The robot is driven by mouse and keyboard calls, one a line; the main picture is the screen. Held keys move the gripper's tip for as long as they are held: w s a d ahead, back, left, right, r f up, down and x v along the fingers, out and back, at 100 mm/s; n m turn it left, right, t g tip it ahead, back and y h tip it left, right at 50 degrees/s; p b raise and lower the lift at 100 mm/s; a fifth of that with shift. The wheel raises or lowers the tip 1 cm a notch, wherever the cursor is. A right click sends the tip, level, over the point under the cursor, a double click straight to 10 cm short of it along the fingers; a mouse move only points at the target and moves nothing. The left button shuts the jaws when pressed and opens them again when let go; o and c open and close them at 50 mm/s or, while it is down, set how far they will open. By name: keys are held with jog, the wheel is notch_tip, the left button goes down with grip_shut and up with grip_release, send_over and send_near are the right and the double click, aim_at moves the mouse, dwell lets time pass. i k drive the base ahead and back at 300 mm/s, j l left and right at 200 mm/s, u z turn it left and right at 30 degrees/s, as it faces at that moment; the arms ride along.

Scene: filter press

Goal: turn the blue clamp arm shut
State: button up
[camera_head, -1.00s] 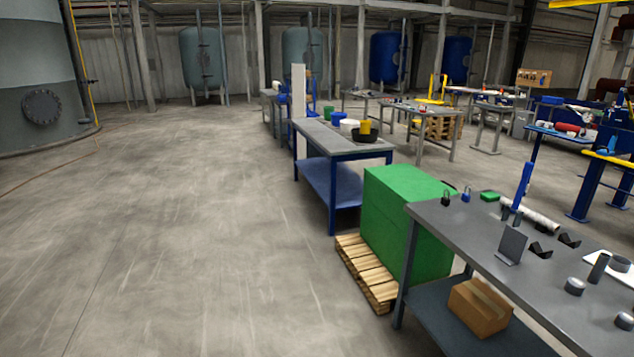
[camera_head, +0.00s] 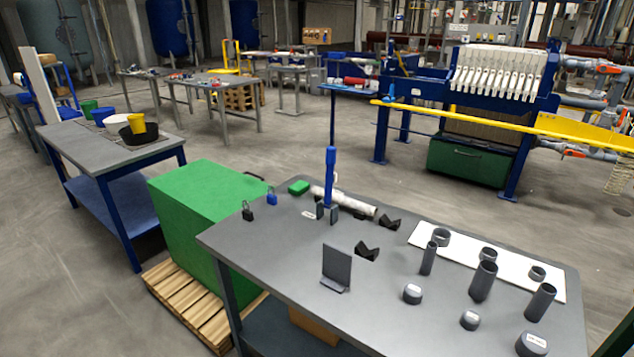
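The blue clamp arm (camera_head: 330,170) stands upright near the far edge of the grey table. At its foot are small dark clamp blocks (camera_head: 334,213). A whitish pipe or roll (camera_head: 352,204) lies on the table by the foot of the arm, and part of it is hidden behind the clamp. I cannot tell whether the pipe sits within the clamp. My gripper is not in view.
The grey table (camera_head: 285,262) also bears padlocks (camera_head: 271,198), dark V-blocks (camera_head: 367,251), an upright plate (camera_head: 337,267) and several grey pipe pieces (camera_head: 483,281). A green box (camera_head: 200,205) stands left. Open floor (camera_head: 70,290) lies farther left. The filter press (camera_head: 480,110) is behind.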

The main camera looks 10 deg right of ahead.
aim_at(331, 152)
jog(key=i+j, duration=0.15)
jog(key=j, duration=0.15)
jog(key=i+j+u, duration=0.1)
jog(key=j, duration=0.25)
jog(key=i+j, duration=0.15)
jog(key=j, duration=0.15)
jog(key=i+j, duration=0.15)
jog(key=j, duration=0.2)
jog(key=k+u, duration=0.05)
